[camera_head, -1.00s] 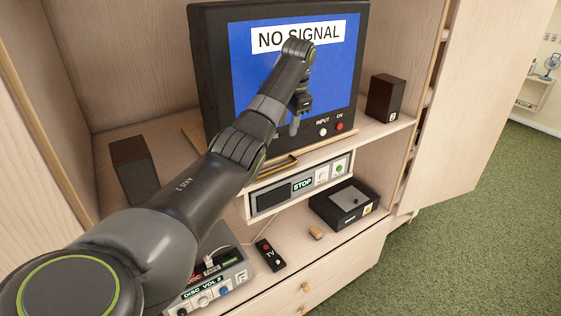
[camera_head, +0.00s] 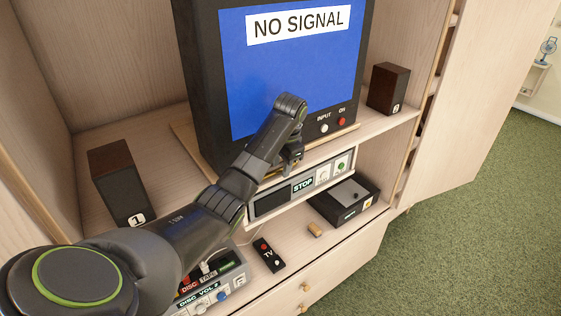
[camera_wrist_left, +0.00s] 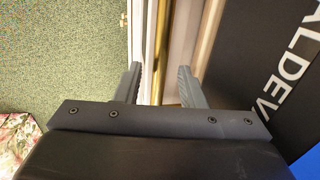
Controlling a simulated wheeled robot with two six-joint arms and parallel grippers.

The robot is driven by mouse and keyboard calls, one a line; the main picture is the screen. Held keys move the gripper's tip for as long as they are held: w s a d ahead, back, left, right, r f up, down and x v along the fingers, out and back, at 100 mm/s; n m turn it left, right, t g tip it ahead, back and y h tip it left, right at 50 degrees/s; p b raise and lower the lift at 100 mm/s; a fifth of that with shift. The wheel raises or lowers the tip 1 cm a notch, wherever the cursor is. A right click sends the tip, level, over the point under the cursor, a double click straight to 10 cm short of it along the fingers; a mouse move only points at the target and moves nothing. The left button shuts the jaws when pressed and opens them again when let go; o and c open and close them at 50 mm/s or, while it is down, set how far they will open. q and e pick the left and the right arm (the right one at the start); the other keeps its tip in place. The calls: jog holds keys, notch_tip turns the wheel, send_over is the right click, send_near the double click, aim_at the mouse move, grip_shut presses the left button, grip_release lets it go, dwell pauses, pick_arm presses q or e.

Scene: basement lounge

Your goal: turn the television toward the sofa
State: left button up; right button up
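The television (camera_head: 205,90) is a dark box with a blue "NO SIGNAL" screen, standing on a thin wooden board (camera_head: 185,140) on the cabinet shelf. My left gripper (camera_head: 290,163) is low in front of the screen, at the board's front edge. In the left wrist view its two fingers (camera_wrist_left: 160,88) are apart. A brass-coloured bar (camera_wrist_left: 203,45) and pale wooden edges run past the fingertips; I cannot tell whether the bar lies between them. The television's dark lettered front (camera_wrist_left: 265,70) is to the right there. My right gripper is not in view.
Small speakers stand left (camera_head: 118,185) and right (camera_head: 388,88) of the television. A player with a STOP label (camera_head: 270,203), a black box (camera_head: 343,200) and a TV remote (camera_head: 269,255) are below. Patterned fabric (camera_wrist_left: 15,140) shows in the wrist view. Green carpet (camera_head: 470,220) is clear at right.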

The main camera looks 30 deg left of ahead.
pick_arm(q)
grip_shut()
dwell(0.3)
